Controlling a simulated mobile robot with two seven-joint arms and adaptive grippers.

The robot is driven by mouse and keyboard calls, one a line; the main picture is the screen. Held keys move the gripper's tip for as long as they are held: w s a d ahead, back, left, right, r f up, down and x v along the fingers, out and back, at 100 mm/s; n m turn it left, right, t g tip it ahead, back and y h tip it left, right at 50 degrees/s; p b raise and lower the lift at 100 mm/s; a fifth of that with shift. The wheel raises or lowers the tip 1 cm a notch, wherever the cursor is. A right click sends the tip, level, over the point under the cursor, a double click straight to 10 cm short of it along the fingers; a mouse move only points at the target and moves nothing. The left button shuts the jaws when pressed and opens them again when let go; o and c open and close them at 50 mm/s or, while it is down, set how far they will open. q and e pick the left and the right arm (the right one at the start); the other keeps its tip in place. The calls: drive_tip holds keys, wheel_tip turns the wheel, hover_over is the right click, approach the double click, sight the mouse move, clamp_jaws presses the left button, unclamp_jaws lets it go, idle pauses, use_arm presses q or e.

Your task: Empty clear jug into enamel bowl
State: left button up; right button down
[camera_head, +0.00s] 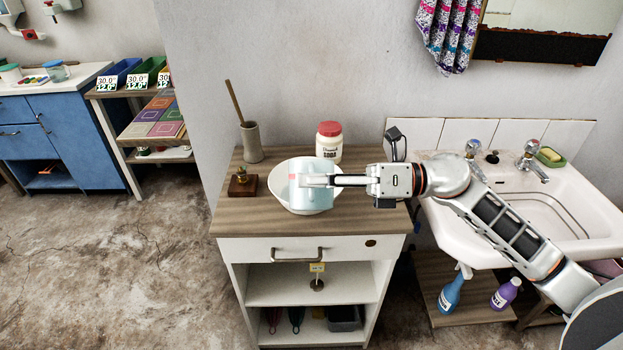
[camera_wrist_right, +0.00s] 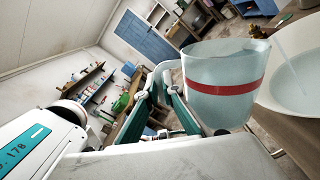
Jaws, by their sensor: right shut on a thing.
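The clear jug (camera_head: 312,198) has a red band and a bluish tint. My right gripper (camera_head: 325,181) is shut on it and holds it over the white enamel bowl (camera_head: 277,186). In the right wrist view the jug (camera_wrist_right: 222,68) fills the upper right, with its handle side at the fingers (camera_wrist_right: 168,88). Its lip points toward the bowl (camera_wrist_right: 288,92). A thin pale streak lies between lip and bowl; I cannot tell for certain that it is pouring liquid. The jug hides part of the bowl's inside in the head view. My left gripper is not in view.
The bowl stands on a wooden-topped cabinet (camera_head: 232,219). A washbasin (camera_head: 462,236) adjoins at right. The front left of the top is clear.

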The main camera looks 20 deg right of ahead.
sight(311, 161)
drive_tip(key=shift+w+r, duration=0.1)
drive_tip(key=shift+r, duration=0.05)
idle(0.5)
drive_tip(key=shift+w+d+r+m+p, duration=0.25)
drive_tip(key=shift+w+m+p, duration=0.25)
drive_tip(key=shift+m+p, duration=0.25)
idle(0.9)
drive_tip(key=shift+w+r+m+p, duration=0.2)
drive_tip(key=shift+w+m+p, duration=0.1)
drive_tip(key=shift+p, duration=0.1)
drive_tip(key=shift+w+d+m, duration=0.1)
drive_tip(key=shift+w+m, duration=0.15)
idle(1.0)
drive_tip(key=shift+w+d+r+m+p, duration=0.1)
drive_tip(key=shift+w+m+p, duration=0.3)
drive_tip(key=shift+p, duration=0.15)
drive_tip(key=shift+w+d, duration=0.1)
drive_tip(key=shift+w, duration=0.05)
idle(0.8)
drive_tip(key=shift+w+r+m+p, duration=0.1)
drive_tip(key=shift+m+p, duration=0.2)
drive_tip(key=shift+w+m, duration=0.2)
drive_tip(key=shift+m, duration=0.1)
